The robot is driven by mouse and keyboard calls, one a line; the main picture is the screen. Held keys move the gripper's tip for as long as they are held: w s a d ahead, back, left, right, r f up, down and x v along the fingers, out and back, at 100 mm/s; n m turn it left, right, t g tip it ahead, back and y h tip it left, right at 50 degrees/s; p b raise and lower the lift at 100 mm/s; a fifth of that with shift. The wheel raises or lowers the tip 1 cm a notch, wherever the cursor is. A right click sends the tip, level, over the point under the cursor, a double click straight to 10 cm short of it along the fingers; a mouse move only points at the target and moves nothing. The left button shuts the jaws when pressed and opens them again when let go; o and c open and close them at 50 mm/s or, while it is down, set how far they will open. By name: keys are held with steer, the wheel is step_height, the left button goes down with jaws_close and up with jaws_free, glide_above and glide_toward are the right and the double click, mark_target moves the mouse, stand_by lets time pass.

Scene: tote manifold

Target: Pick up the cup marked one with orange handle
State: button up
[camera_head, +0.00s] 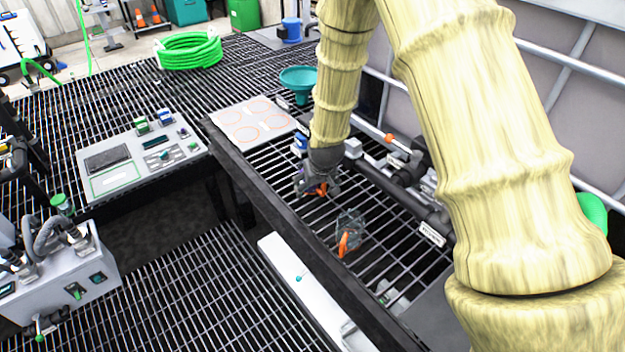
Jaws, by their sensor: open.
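A clear cup with an orange handle (344,243) stands on the dark grating shelf, right of the picture's middle. Its handle faces the front of the picture, and no number can be read on it. My gripper (318,188) is open, low over the same grating, up and left of this cup and apart from it. An orange piece (320,189) shows at my fingertips. I cannot tell whether it belongs to a second cup there or whether the fingers touch it.
A white board with orange circles (252,121) lies on the shelf behind my gripper, with a teal funnel (298,78) beyond it. Dark pipes and valves (400,185) line the shelf's right side. A grey control panel (140,156) is at left. Bare grating lies around the clear cup.

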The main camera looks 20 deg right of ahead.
steer(key=w+p, duration=0.1)
steer(key=w, duration=0.3)
steer(key=shift+w, duration=0.15)
steer(key=shift+x, duration=0.9)
steer(key=shift+d+f, duration=0.1)
steer(key=shift+f, duration=0.45)
steer(key=c, duration=1.2)
steer(key=shift+c, duration=0.7)
steer(key=shift+r, duration=0.2)
